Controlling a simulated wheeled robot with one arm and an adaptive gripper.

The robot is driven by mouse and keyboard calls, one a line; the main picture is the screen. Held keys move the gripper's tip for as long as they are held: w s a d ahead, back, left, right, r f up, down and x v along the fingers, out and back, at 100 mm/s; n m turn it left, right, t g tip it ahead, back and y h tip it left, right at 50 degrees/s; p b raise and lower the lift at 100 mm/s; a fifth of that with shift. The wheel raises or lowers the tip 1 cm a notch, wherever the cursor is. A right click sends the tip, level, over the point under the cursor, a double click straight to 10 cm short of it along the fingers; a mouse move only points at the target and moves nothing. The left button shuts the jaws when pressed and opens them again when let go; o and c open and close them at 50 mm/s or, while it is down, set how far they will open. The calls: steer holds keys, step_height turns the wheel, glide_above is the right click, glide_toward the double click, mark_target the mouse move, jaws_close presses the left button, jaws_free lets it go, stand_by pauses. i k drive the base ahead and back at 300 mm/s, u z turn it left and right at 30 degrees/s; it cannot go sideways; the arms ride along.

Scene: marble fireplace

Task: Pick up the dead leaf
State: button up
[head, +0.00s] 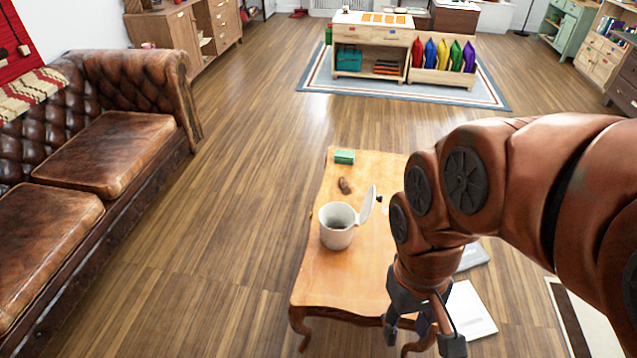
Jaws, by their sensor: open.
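A small dark brown shape that looks like the dead leaf (345,186) lies on the wooden table (318,266), between the green box and the white pot. It is too small to make out in detail. My gripper (422,338) hangs at the near right end of the table, pointing down. It is open and empty, well apart from the leaf. My arm hides the right part of the table.
A white pot (336,236) with its lid raised stands near the leaf. A green box (344,157) lies at the far end, and a small black object (379,199) is beside the lid. White papers (470,312) lie at the right. A leather sofa (110,150) stands left, with clear floor between.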

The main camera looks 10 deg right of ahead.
mark_target(342, 181)
steer(key=u, duration=1.8)
steer(key=i, duration=2.2)
steer(key=z, duration=2.1)
steer(key=i, duration=1.7)
